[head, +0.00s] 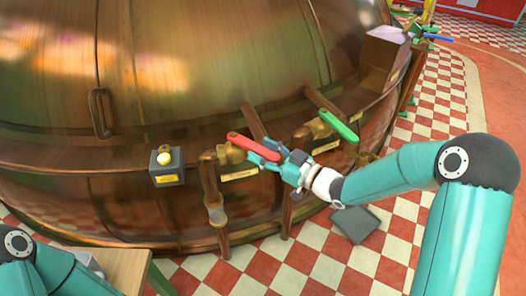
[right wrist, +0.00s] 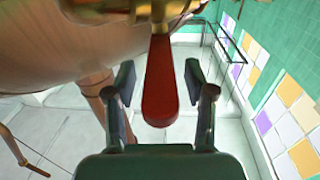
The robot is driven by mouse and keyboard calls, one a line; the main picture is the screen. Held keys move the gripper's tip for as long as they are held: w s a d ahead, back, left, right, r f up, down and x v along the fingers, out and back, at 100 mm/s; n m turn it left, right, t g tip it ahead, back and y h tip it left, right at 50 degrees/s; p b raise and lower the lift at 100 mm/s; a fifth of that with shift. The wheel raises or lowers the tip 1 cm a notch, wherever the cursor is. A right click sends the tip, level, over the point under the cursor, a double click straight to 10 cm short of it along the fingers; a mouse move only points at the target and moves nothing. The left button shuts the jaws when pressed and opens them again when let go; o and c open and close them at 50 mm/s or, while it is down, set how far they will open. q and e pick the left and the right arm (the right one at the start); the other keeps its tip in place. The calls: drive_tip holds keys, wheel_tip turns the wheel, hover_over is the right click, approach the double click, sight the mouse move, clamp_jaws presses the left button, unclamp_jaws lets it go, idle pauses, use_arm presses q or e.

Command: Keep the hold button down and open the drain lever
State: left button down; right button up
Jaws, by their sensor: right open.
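The button box (head: 167,168) is grey with a pale round button (head: 164,158) and a yellow label, on the front of the copper kettle. Nothing touches the button. To its right a red lever (head: 252,146) sits on a brass valve, pointing down to the right; a green lever (head: 339,126) is further right. The labels are too small to read, so I cannot tell which is the drain lever. My right gripper (head: 268,152) is at the red lever's free end. In the right wrist view its open fingers (right wrist: 159,82) stand either side of the red handle (right wrist: 160,95), with gaps.
The big copper kettle (head: 200,75) fills the back, with pipes below the valves. A wooden table corner (head: 120,270) is at the lower left near my left arm. A dark grey plate (head: 355,224) lies on the checkered floor. Open floor extends on the right.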

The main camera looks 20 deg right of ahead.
drive_tip(key=shift+w+a, duration=0.1)
drive_tip(key=shift+w, duration=0.05)
clamp_jaws()
idle(0.4)
